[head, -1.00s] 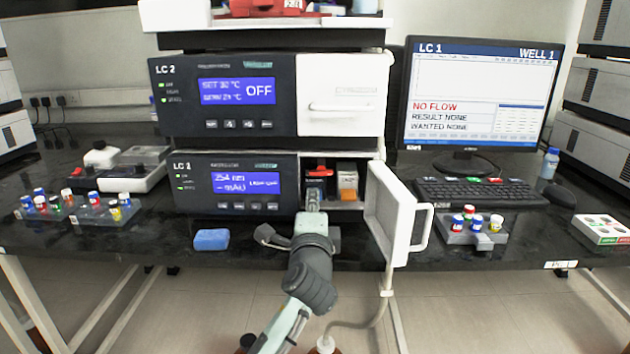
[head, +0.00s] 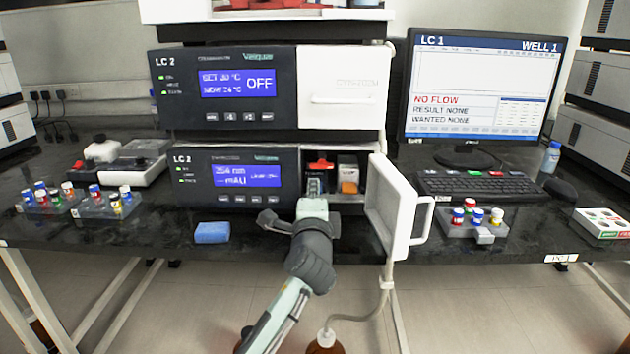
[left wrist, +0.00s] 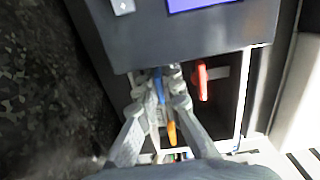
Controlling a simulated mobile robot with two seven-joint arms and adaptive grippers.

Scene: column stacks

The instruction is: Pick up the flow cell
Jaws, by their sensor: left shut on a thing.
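My left gripper (head: 314,188) reaches into the open compartment of the lower instrument (head: 235,180). It also shows in the left wrist view (left wrist: 160,90), with its fingertips closed on a small part just inside the opening. I take this part for the flow cell (left wrist: 158,86). It is mostly hidden by the fingers; a blue strip shows between the tips and an orange piece shows lower between the fingers. A red lever (left wrist: 202,82) is right of the fingertips; it also shows in the head view (head: 320,166). My right gripper is not in view.
The white compartment door (head: 385,205) stands open to the right of the arm. An orange-fronted block (head: 349,181) sits inside at the right. A blue sponge (head: 211,232) and vial racks (head: 475,228) are on the bench.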

